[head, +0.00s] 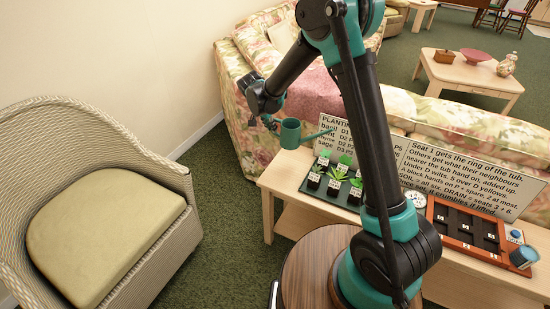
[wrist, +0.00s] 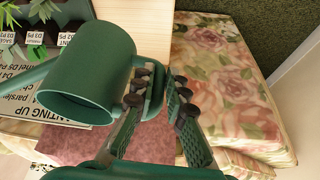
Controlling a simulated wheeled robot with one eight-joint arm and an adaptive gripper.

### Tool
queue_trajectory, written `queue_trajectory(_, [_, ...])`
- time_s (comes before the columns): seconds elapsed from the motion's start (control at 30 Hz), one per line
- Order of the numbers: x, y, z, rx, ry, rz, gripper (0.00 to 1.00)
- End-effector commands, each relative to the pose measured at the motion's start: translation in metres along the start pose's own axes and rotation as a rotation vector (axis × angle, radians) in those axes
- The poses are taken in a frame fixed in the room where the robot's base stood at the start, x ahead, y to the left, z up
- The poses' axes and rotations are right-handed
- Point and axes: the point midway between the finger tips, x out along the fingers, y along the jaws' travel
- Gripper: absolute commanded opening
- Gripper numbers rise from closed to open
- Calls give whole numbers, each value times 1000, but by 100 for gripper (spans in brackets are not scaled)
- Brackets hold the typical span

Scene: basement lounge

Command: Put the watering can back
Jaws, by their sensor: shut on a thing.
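The green watering can (head: 290,134) hangs in the air in the head view, over the left end of the pale wooden table (head: 268,183). My gripper (head: 268,122) is at its left side. In the wrist view the watering can (wrist: 88,80) has its open mouth towards the lower left and its spout running off to the left. There my gripper (wrist: 160,88) has its black-padded fingers closed on the can's handle. The can looks clear of the table; whether anything is inside it cannot be told.
A dark tray (head: 318,192) of labelled seedlings stands on the table's left part, with a text board (head: 340,130) behind. A red-brown seat tray (head: 465,246), a white dial (head: 416,199) and a blue tub (head: 523,257) stand farther right. A wicker armchair (head: 100,200) and floral sofa (head: 235,90) flank open carpet.

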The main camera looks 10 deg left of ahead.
Motion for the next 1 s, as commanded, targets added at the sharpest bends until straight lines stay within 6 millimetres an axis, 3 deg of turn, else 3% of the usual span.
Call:
queue_trajectory(0.2, [50, -1, 21, 0, 0, 0, 0])
queue_trajectory(0.4, [88, 0, 38, -1, 0, 0, 0])
queue_trajectory(1.0, [138, -1, 60, -1, 0, 0, 0])
